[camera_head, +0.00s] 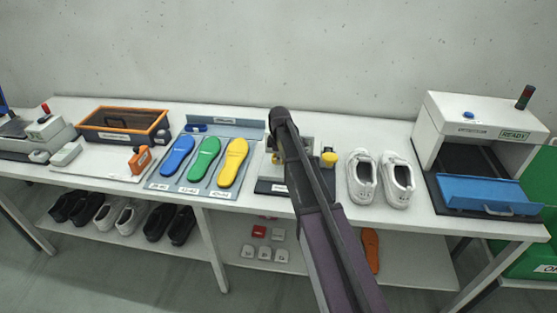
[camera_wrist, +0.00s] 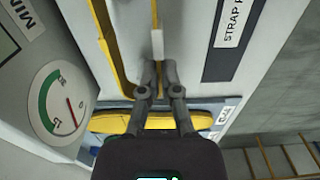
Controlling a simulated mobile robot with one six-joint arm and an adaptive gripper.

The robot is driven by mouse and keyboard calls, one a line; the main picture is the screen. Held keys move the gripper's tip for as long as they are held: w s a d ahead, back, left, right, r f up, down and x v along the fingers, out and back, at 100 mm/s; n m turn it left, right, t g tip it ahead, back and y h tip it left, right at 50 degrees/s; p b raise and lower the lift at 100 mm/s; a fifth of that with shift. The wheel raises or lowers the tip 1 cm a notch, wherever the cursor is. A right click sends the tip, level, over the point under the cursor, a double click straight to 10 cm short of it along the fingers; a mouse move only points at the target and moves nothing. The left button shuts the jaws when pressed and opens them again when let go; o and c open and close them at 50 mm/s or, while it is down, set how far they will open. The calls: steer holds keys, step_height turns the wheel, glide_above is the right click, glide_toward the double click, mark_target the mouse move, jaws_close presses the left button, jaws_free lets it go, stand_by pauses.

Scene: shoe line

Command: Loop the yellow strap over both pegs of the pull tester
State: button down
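The pull tester (camera_head: 270,187) stands at mid-table, mostly hidden behind my arm. A thin yellow strap (camera_wrist: 155,14) runs down to my gripper (camera_wrist: 164,66), past a small white piece (camera_wrist: 157,43). The fingers are close together and look shut on the strap. A wider curved yellow band (camera_wrist: 103,30) lies to the left; I cannot tell if it belongs to the strap. The pegs are not clearly identifiable. My gripper is hidden in the head view.
Blue, green and yellow insoles (camera_head: 233,162) lie in a tray left of the tester. White shoes (camera_head: 361,176) stand close on its right. An orange-rimmed box (camera_head: 124,108) is far left, and a white machine with a blue flap (camera_head: 487,191) far right.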

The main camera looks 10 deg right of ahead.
steer(key=shift+f+b, duration=0.6)
steer(key=shift+f, duration=0.15)
steer(key=c, duration=0.7)
jaws_free()
